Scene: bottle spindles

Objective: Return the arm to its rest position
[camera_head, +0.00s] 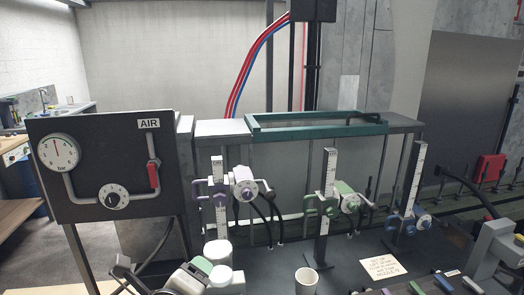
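My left arm shows at the bottom left of the head view, with white rounded links folded low in front of the bench. My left gripper (140,278) is at the bottom edge, its dark parts pointing left below the air panel. It is partly cut off by the frame, so I cannot tell whether its fingers are open or shut. I see nothing clearly held in it. My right gripper cannot be made out in this view.
An air panel (97,130) with gauge, knob and red lever stands close at left. Three upright spindle posts (325,185) with clamps line the bench. A white cup (307,281) and a note card (383,268) lie in front. A grey machine (498,243) stands at right.

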